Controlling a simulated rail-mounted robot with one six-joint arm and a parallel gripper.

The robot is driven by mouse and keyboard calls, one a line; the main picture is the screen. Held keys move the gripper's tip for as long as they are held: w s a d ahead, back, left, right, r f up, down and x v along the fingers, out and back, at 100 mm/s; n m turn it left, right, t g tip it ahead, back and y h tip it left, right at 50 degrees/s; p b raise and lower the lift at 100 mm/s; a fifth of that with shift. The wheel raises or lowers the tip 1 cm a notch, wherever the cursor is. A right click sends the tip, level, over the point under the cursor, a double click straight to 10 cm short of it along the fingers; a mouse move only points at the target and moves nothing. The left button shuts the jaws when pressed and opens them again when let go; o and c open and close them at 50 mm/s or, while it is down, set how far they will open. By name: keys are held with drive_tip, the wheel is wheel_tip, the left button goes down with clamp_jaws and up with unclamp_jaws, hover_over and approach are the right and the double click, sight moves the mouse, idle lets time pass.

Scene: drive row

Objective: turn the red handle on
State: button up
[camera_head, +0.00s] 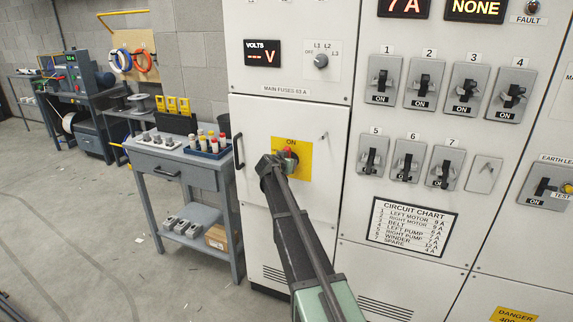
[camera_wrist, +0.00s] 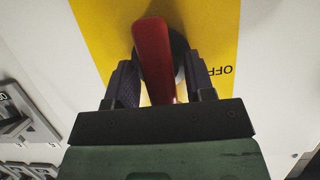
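The red handle (camera_head: 290,152) is on a yellow plate (camera_head: 304,165) on the tall white cabinet, with ON printed above it. In the head view my gripper (camera_head: 279,160) is at the handle and hides much of it. In the wrist view the red handle (camera_wrist: 153,55) runs roughly up and down the picture, between the two dark fingers of my gripper (camera_wrist: 160,80). A gap shows between the handle and the right finger, so the fingers look open around it. OFF shows upside down on the plate, to the right. The handle's far side is hidden.
Rows of grey breaker switches (camera_head: 421,83) are to the right on the cabinet. A dark door pull (camera_head: 238,151) is to the left. A grey workbench (camera_head: 177,150) with trays and fuses stands left of the cabinet. The floor (camera_head: 80,220) at the left is mostly clear.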

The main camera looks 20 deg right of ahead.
drive_tip(key=p+v, duration=0.4)
drive_tip(key=v, duration=0.6)
drive_tip(key=shift+s+a+r, duration=0.15)
drive_tip(key=shift+s+a, duration=0.1)
drive_tip(key=s+a+f+n+g+y, duration=0.1)
drive_tip(key=s+a+f+n+g, duration=0.15)
drive_tip(key=s, duration=0.35)
drive_tip(key=s+a+f+n+g+y, duration=0.1)
drive_tip(key=s+f+n+g+y, duration=0.15)
drive_tip(key=s, duration=0.35)
drive_tip(key=s+a+f+n+g+y, duration=0.1)
drive_tip(key=s+a+y, duration=0.1)
drive_tip(key=s+a, duration=0.3)
drive_tip(key=s+a+f+n+g+y+p, duration=0.1)
drive_tip(key=s+a, duration=0.4)
drive_tip(key=s, duration=0.6)
drive_tip(key=s+a+f+n+g+y, duration=0.2)
drive_tip(key=s+a+y, duration=0.1)
drive_tip(key=s+a, duration=0.2)
drive_tip(key=shift+s+a+n+y+p, duration=0.15)
drive_tip(key=shift+s+p, duration=0.05)
drive_tip(key=shift+s, duration=0.5)
drive_tip(key=shift+s+a+n+y+p, duration=0.1)
drive_tip(key=shift+s+a+n+p, duration=0.1)
drive_tip(key=shift+s, duration=0.5)
